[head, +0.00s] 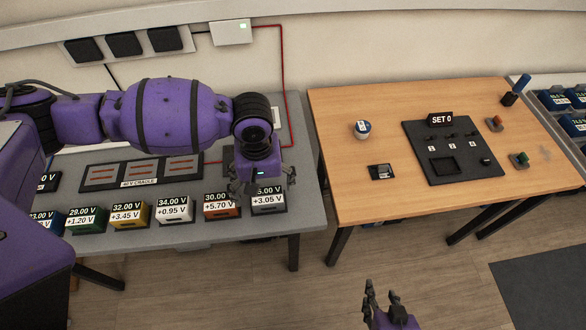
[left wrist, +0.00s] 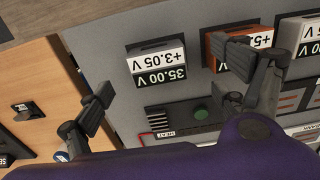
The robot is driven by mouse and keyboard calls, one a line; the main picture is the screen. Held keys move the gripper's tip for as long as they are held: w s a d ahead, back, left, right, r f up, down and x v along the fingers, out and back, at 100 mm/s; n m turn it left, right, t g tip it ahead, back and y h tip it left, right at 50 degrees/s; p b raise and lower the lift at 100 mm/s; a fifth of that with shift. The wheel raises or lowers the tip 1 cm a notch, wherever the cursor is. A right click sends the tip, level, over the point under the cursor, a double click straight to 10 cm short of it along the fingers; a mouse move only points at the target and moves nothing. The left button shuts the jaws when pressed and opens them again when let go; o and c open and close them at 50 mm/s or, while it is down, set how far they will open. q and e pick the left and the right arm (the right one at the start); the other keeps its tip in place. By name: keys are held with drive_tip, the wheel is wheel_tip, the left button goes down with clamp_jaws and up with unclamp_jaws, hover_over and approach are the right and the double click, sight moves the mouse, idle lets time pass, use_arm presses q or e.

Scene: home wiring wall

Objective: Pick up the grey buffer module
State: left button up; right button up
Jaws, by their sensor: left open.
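A dark grey module (head: 268,203) labelled 35.00 V, +3.05 V stands at the right end of a row on the grey table. A paler grey-white module (head: 173,211) labelled 34.00 V, +0.95 V stands further left in that row. My left gripper (head: 262,188) is open over the 35.00 V module and partly covers it. In the left wrist view the 35.00 V module (left wrist: 156,62) lies between the spread fingers, apart from both. My right gripper (head: 383,294) is open and empty, low in front of the tables.
An orange module (head: 222,206) stands close left of the 35.00 V module, near one left finger in the wrist view. Yellow (head: 130,216) and green (head: 86,220) modules follow. A wooden table (head: 380,110) stands right, across a gap.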

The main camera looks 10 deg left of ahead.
sight(267, 196)
use_arm(q)
drive_tip(key=shift+s+a+f, duration=0.1)
drive_tip(key=shift+s+f, duration=0.15)
drive_tip(key=shift+f, duration=0.3)
drive_tip(key=shift+s+f, duration=0.2)
drive_tip(key=shift+f, duration=0.35)
drive_tip(key=f, duration=0.1)
drive_tip(key=w+f, duration=0.1)
drive_tip(key=f, duration=0.2)
drive_tip(key=shift+w+d+f+b, duration=0.2)
drive_tip(key=shift+w+f+b, duration=0.1)
drive_tip(key=shift+w+b, duration=0.1)
drive_tip(key=shift+f, duration=0.3)
use_arm(e)
drive_tip(key=shift+s+d+f, duration=0.2)
drive_tip(key=shift+s+f, duration=0.2)
drive_tip(key=shift+s, duration=0.05)
drive_tip(key=shift+s, duration=0.1)
use_arm(q)
drive_tip(key=c, duration=1.4)
drive_tip(key=shift+o, duration=0.2)
use_arm(e)
drive_tip(key=shift+s+a+f, duration=0.1)
drive_tip(key=shift+s+f, duration=0.2)
drive_tip(key=shift+f, duration=0.05)
